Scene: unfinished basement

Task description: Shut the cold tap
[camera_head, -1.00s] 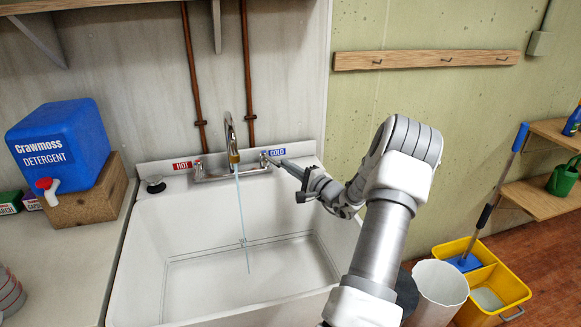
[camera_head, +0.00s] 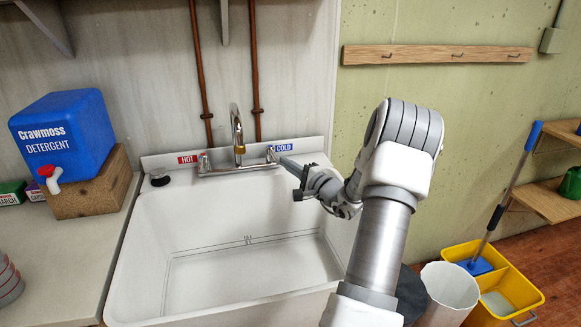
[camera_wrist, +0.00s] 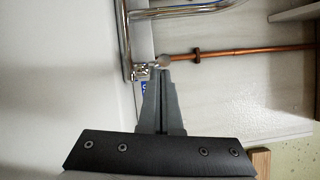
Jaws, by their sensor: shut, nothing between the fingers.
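The chrome faucet (camera_head: 237,125) stands at the back of the white sink, and no water runs from its spout. The cold tap handle (camera_head: 271,154) is on its right, beside the blue COLD label (camera_head: 284,148). My gripper (camera_head: 284,161) is shut and empty, its tips close to the cold handle. The hot tap handle (camera_head: 204,160) is on the left, by the red HOT label (camera_head: 188,159).
The deep sink (camera_head: 150,250) is empty. A blue detergent container (camera_head: 65,135) sits on a wooden block (camera_head: 90,190) on the left counter. Copper pipes (camera_head: 255,75) run up the wall behind. A yellow mop bucket (camera_head: 510,285) and a white bin (camera_head: 445,295) stand at right.

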